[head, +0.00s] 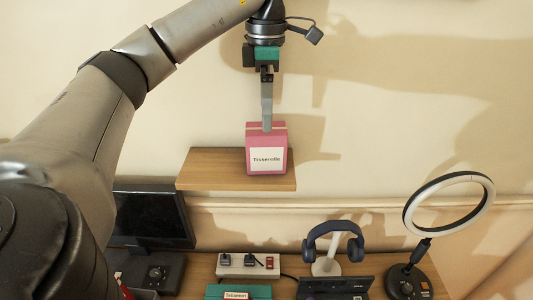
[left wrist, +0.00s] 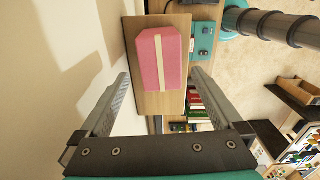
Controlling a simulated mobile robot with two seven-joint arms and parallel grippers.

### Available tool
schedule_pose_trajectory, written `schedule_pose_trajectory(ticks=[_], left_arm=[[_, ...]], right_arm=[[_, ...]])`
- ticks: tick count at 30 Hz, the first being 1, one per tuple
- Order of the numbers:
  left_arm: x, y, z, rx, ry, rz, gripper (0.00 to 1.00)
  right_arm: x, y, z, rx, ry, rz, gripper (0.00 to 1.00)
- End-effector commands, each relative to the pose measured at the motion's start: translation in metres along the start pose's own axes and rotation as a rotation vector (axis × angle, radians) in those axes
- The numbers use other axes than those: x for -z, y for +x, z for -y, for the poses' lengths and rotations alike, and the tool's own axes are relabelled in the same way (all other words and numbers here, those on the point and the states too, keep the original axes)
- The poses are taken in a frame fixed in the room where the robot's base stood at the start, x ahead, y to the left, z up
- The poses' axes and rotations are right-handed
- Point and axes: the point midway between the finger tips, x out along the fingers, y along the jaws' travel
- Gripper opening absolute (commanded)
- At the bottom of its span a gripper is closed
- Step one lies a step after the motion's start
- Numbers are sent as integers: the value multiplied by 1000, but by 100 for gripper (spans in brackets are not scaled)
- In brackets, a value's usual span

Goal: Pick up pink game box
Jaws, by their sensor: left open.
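The pink game box (head: 267,138) stands upright on a small wooden wall shelf (head: 205,170), with a white label on its front. My left gripper (head: 267,127) is just above it, pointing down, its fingers reaching to about the box's top edge. In the left wrist view the pink box (left wrist: 158,60) with a pale band lies between and beyond the two spread fingers, with visible gaps at both sides. The left gripper is open and empty. Whether a finger touches the box cannot be told. My right gripper is not in view.
The wall is close behind the shelf. Below are a dark monitor (head: 152,215), a power strip (head: 248,266), headphones (head: 333,240) on a stand, a ring light (head: 408,222) and a green box (head: 215,291). The shelf is bare left of the pink box.

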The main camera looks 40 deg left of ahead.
Motion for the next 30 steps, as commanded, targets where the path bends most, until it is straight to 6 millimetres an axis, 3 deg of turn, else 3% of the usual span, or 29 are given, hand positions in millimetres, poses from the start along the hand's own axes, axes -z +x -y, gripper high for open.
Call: schedule_pose_trajectory(ticks=[1, 6, 16, 24, 30], left_arm=[[0, 14, 1, 4, 1, -1, 100], [0, 37, 1, 3, 1, -1, 100], [0, 63, 1, 2, 1, -1, 100], [1, 101, 2, 2, 1, 0, 100], [0, 107, 2, 0, 1, 3, 100]], right_arm=[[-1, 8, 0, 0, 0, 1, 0], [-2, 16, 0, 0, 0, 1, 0], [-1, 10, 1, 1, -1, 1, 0], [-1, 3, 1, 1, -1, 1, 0], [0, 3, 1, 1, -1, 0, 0]])
